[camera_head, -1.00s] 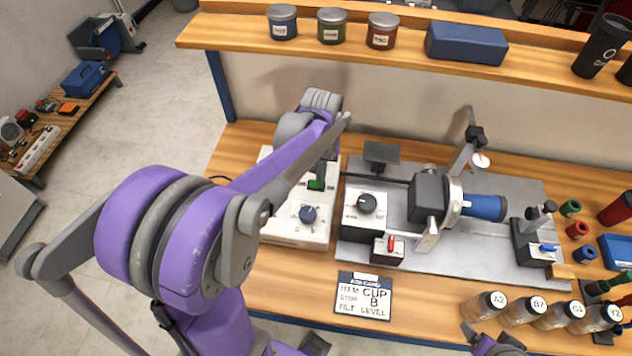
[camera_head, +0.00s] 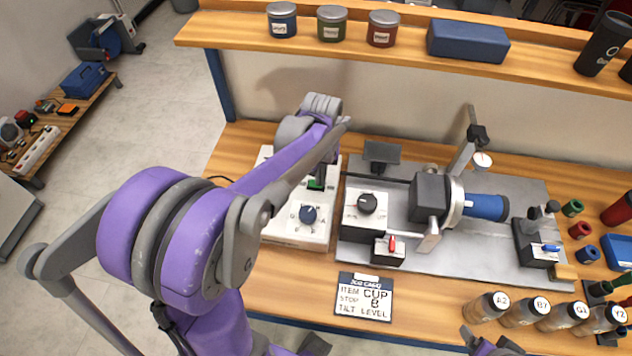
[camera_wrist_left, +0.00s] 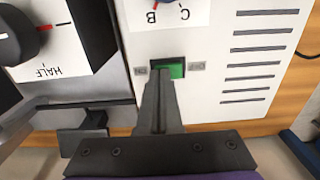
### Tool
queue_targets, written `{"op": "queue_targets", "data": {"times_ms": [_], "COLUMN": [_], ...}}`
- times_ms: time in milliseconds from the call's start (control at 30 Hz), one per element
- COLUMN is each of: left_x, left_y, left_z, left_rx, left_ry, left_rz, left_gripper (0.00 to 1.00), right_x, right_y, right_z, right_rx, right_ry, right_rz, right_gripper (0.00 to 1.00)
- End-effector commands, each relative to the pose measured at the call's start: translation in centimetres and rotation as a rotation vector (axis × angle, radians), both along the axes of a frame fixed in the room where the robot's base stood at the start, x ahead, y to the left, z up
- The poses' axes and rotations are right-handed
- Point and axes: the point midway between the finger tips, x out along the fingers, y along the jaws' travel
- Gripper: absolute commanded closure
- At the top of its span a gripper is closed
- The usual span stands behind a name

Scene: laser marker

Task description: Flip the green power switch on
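In the left wrist view the switch (camera_wrist_left: 177,71) lies between two small labels, too small to read surely. My left gripper (camera_wrist_left: 161,78) is shut and empty. Its fingertips are at the switch and cover its left part in that view; green shows mainly to their right. I cannot tell whether they touch or press it. In the head view the left gripper (camera_head: 320,178) points down at the switch.
The machine on its grey plate (camera_head: 500,260), with a black knob (camera_head: 367,203) and red switch (camera_head: 393,243), stands right of the box. A job card (camera_head: 364,297) lies in front. Jars (camera_head: 332,23) stand on the shelf above. Bare table lies left of the card.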

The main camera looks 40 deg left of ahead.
Motion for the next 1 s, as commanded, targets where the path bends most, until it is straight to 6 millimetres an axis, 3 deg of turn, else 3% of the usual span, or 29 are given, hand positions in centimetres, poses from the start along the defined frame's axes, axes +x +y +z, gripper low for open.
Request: {"op": "queue_targets", "data": {"times_ms": [267, 1000], "left_x": [0.0, 0.1], "left_y": [0.0, 0.0], "left_z": [0.3, 6.2], "left_rx": [0.0, 0.001], "left_ry": [0.0, -0.002], "left_rz": [0.0, 0.0], "left_gripper": [1.0, 1.0], "right_x": [0.1, 1.8], "right_y": [0.0, 0.0], "right_z": [0.2, 4.6], "right_rx": [0.0, 0.0], "right_ry": [-0.001, -0.034], "right_rz": [0.0, 0.0], "right_gripper": [0.16, 0.16]}}
